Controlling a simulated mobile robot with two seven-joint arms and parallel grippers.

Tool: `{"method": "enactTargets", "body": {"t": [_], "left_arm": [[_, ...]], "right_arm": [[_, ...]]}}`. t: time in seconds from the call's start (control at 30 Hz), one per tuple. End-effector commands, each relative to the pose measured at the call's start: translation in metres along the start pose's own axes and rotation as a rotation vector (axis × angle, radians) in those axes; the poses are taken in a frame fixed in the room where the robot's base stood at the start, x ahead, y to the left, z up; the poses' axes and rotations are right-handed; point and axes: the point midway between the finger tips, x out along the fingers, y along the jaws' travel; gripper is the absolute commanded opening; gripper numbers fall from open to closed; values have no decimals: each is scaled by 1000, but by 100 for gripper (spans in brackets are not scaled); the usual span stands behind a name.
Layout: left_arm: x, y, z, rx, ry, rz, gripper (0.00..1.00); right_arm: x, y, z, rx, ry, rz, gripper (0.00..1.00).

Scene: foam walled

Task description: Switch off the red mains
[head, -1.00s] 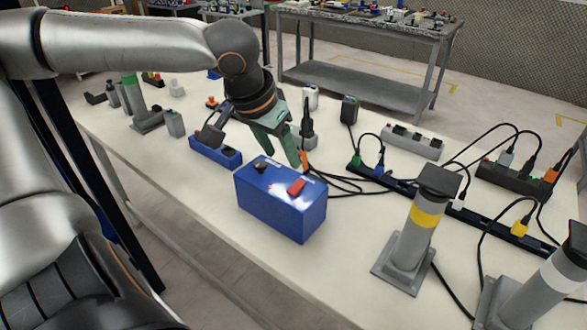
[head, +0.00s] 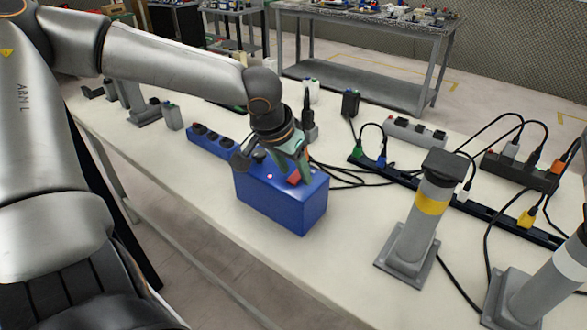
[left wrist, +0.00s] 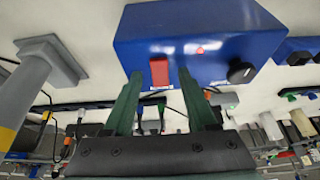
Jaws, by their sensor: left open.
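A blue box (head: 290,205) stands on the table in the middle of the head view. On its top are a red switch (head: 294,180), a small red light (head: 270,176) and a black knob (head: 259,155). The red switch (left wrist: 159,71), red light (left wrist: 199,50) and knob (left wrist: 241,71) also show in the left wrist view. My left gripper (head: 298,172) is open, with green fingers over the box at the red switch. In the left wrist view the fingertips (left wrist: 161,75) lie on either side of the switch. I cannot tell whether they touch it. My right gripper is out of view.
A blue power strip (head: 212,143) lies left of the box. A grey post with a yellow band (head: 430,204) stands to the right. Black cables (head: 345,178) and a long black strip (head: 410,186) lie behind. The table is clear in front of the post.

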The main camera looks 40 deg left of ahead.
Motion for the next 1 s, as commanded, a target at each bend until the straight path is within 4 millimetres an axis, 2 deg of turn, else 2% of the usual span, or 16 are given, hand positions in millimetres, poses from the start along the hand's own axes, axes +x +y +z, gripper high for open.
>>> {"method": "enactTargets", "body": {"t": [0.07,0.57,1.0], "left_arm": [[0,0,0,0,0,0,57],[0,0,0,0,0,0,1],[-2,0,-1,-1,-16,-1,0]], "right_arm": [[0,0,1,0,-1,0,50],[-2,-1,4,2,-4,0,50],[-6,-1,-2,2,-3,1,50]]}}
